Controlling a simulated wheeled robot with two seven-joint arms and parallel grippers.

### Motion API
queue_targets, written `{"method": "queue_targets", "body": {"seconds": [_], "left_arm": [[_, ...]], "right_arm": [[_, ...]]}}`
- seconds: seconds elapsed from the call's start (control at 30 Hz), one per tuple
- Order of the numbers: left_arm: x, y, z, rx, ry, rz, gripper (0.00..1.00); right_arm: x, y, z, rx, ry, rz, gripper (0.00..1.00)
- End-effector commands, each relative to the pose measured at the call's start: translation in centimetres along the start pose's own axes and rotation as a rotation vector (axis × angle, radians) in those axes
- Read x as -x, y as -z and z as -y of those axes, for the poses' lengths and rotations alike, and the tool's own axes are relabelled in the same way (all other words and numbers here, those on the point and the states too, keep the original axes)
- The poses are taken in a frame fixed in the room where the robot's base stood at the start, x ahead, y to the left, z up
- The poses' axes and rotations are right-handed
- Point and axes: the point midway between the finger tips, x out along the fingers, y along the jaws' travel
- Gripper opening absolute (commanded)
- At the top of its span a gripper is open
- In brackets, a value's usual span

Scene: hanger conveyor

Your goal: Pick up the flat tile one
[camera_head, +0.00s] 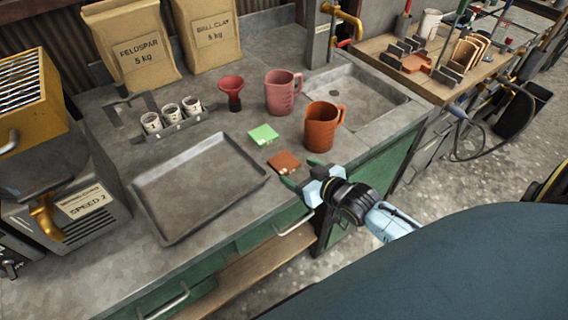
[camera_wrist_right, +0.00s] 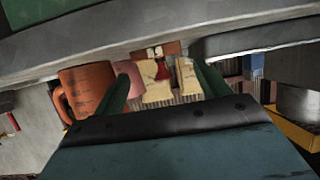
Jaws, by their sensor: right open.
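Two flat square tiles lie on the grey worktop in the head view. One is reddish brown (camera_head: 284,162), near the worktop's front edge; the other is light green (camera_head: 264,135), just behind it. My right gripper (camera_head: 302,173) is at the front edge, with its green fingertips close to the brown tile. The fingers are apart and hold nothing. In the right wrist view, the same gripper (camera_wrist_right: 163,85) shows a gap between its fingers, with a small brown piece (camera_wrist_right: 170,48) beyond them that I cannot identify surely. My left gripper is not in view.
An orange-brown jug (camera_head: 322,127) stands right behind the tiles, with a pink jug (camera_head: 279,95) farther back. A grey empty tray (camera_head: 200,185) lies to the left. A sink basin (camera_head: 362,100) is at the right. Cups in a rack (camera_head: 172,124) and a red funnel (camera_head: 231,88) stand behind.

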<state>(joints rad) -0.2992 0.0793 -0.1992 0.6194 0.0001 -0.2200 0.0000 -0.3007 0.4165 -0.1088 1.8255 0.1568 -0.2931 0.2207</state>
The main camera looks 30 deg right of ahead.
Motion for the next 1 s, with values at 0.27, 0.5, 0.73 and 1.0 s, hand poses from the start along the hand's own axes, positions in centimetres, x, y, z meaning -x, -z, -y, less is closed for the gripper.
{"method": "queue_targets", "body": {"seconds": [0.27, 0.5, 0.73, 1.0], "left_arm": [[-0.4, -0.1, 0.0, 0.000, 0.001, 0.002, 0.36], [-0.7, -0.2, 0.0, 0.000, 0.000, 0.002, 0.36], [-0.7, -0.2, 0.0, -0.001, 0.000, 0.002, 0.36], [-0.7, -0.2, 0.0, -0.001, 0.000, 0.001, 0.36]], "right_arm": [[-2.9, 0.0, -0.3, 0.000, 0.000, -0.001, 0.75], [-5.3, -0.1, -0.3, 0.000, 0.001, 0.000, 0.75], [-5.4, 0.0, -0.3, 0.000, 0.001, 0.000, 0.75], [-5.3, -0.1, -0.3, 0.000, 0.000, 0.000, 0.41]]}}
